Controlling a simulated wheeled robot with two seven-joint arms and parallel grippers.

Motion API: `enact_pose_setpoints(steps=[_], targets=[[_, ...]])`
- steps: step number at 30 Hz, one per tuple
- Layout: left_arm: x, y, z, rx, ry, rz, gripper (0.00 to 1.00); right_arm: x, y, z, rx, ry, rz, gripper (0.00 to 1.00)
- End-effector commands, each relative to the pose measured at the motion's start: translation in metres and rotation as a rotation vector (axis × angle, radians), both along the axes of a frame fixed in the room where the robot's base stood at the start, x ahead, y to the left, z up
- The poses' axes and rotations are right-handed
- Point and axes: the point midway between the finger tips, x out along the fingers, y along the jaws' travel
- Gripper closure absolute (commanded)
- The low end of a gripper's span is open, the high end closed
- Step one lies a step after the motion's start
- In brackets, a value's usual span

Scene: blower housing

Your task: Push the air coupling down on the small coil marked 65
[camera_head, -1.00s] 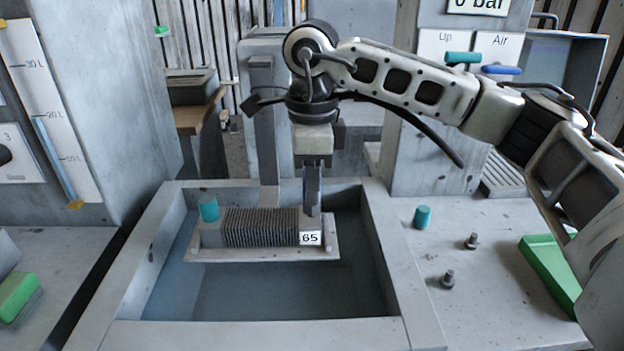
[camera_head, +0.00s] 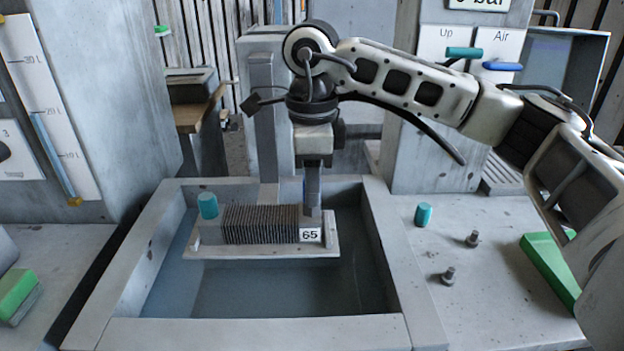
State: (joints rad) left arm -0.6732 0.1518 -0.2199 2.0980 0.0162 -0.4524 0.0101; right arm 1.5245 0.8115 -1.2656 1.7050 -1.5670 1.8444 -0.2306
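The small coil marked 65 (camera_head: 262,225) is a finned grey block on a light tray (camera_head: 264,252) in the sunken basin. A teal cap (camera_head: 208,206) stands on its left end, and the "65" label is at its right end. My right gripper (camera_head: 312,212) points straight down at the coil's right end, just behind the label. Its fingers look close together. The air coupling cannot be made out; the gripper hides whatever is between or under its fingertips. My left gripper is not in view.
The basin rim (camera_head: 250,333) surrounds the coil. On the right deck stand a teal cap (camera_head: 423,214), two metal pegs (camera_head: 472,239) and a green block (camera_head: 551,268). Behind are a teal "Up" lever (camera_head: 464,53) and a blue "Air" lever (camera_head: 502,66). A gauge (camera_head: 45,115) is at left.

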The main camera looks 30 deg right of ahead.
Motion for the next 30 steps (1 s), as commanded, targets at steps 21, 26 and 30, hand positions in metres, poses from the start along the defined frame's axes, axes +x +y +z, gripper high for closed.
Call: enact_pose_setpoints(steps=[21,26,30], targets=[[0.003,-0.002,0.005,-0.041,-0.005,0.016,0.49,0.001,0.001,0.039,0.002,-0.005,0.000,0.50],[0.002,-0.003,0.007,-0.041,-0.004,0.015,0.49,0.001,0.001,0.080,0.001,-0.004,0.000,0.50],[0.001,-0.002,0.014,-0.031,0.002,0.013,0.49,0.000,0.000,0.117,-0.001,-0.005,-0.002,0.50]])
